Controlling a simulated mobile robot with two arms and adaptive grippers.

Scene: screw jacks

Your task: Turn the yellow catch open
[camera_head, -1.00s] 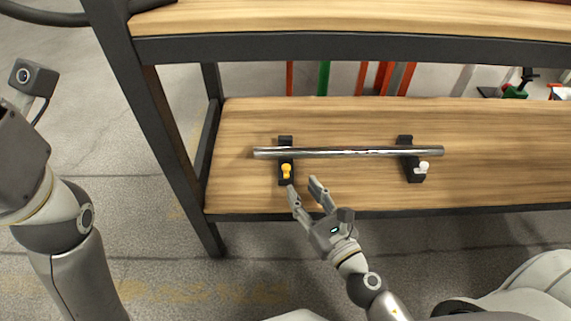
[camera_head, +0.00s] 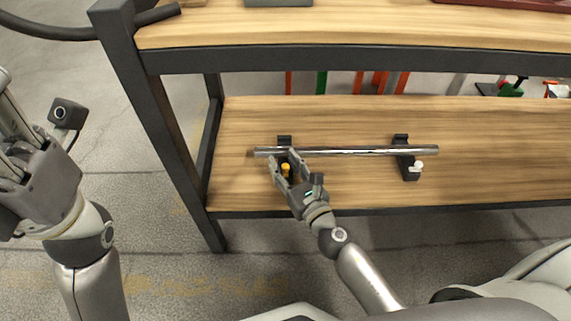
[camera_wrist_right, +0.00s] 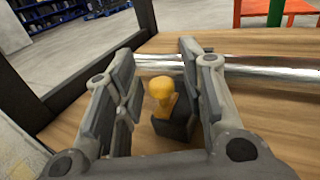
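The yellow catch (camera_head: 285,169) sits on the left black bracket (camera_head: 284,140), which bears one end of a shiny metal bar (camera_head: 345,151). My right gripper (camera_head: 283,160) is open, with its fingers on either side of the catch. In the right wrist view the yellow catch (camera_wrist_right: 160,90) stands upright between the two fingers, and I see a gap on both sides. A white catch (camera_head: 418,165) is on the right black bracket (camera_head: 408,165). My left gripper (camera_head: 20,140) is at the far left, away from the shelf, its fingers partly cut off by the picture edge.
The brackets stand on a wooden shelf board (camera_head: 490,160). An upper shelf (camera_head: 350,30) with a dark front edge is above it. A dark post (camera_head: 150,110) rises at the left. The board is clear between the brackets.

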